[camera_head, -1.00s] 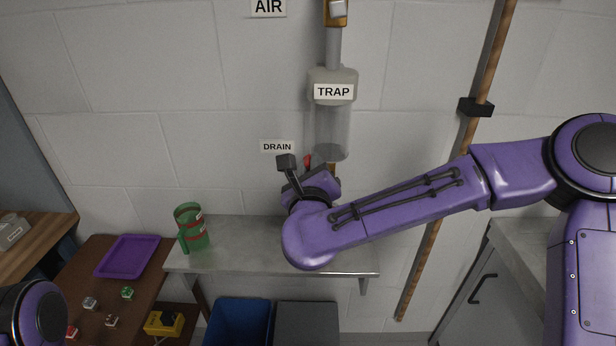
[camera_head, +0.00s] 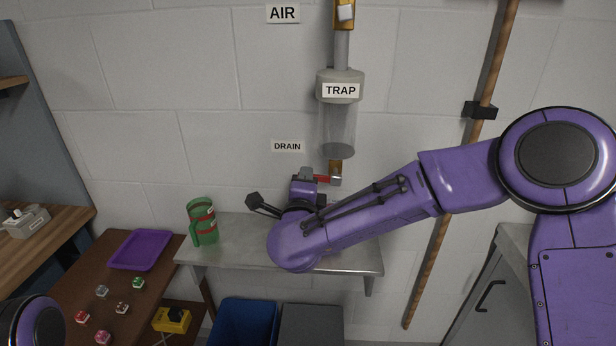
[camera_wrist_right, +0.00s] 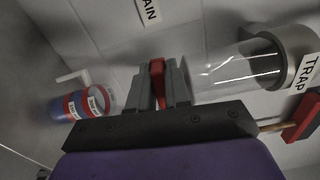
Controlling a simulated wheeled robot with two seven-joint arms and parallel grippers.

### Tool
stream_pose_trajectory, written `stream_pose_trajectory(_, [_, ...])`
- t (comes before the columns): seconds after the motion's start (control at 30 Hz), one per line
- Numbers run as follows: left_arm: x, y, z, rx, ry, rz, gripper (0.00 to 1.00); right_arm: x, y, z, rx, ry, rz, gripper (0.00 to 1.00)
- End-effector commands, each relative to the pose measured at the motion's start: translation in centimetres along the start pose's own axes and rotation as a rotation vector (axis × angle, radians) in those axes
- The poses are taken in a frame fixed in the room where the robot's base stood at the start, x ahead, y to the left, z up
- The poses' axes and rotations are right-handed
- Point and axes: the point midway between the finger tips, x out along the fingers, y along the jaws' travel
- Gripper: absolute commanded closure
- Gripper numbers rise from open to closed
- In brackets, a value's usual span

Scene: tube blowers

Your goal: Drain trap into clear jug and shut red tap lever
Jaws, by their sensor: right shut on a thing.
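The trap (camera_head: 338,130), a clear cylinder with a grey cap, hangs on the wall; in the wrist view it lies at the right (camera_wrist_right: 235,72). Its red tap lever (camera_head: 322,178) points left, about level, below the trap. My right gripper (camera_head: 312,177) is shut on the lever, which shows between the fingers in the wrist view (camera_wrist_right: 157,78). A see-through jug with red and blue bands (camera_wrist_right: 85,103) is at the left of the wrist view; I cannot find it in the head view, where my arm covers part of the shelf. My left gripper is out of view.
A green jug with red bands (camera_head: 203,228) stands at the left of the metal shelf (camera_head: 240,250). A blue bin (camera_head: 247,322) and grey bin (camera_head: 312,325) are below. A purple tray (camera_head: 140,250) lies on the brown table. A vertical copper-coloured pipe (camera_head: 452,170) runs behind my right arm.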

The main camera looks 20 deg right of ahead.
Motion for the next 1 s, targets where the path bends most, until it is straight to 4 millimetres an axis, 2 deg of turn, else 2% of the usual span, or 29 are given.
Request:
stream_pose_trajectory(0.3, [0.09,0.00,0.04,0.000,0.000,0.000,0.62,-0.04,0.74,-0.10,-0.106,-0.001,0.001,1.00])
stream_pose_trajectory(0.8, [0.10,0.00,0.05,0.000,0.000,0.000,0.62,-0.05,0.90,-0.14,-0.126,-0.001,0.001,1.00])
stream_pose_trajectory(0.83, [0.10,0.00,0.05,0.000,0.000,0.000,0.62,-0.06,0.90,-0.14,-0.126,-0.001,0.002,0.80])
stream_pose_trajectory(0.9, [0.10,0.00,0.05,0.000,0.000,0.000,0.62,-0.05,0.90,-0.15,-0.126,-0.001,0.002,0.62])
stream_pose_trajectory(1.0, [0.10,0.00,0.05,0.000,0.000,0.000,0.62,-0.04,0.87,-0.16,-0.125,-0.001,0.001,0.62])
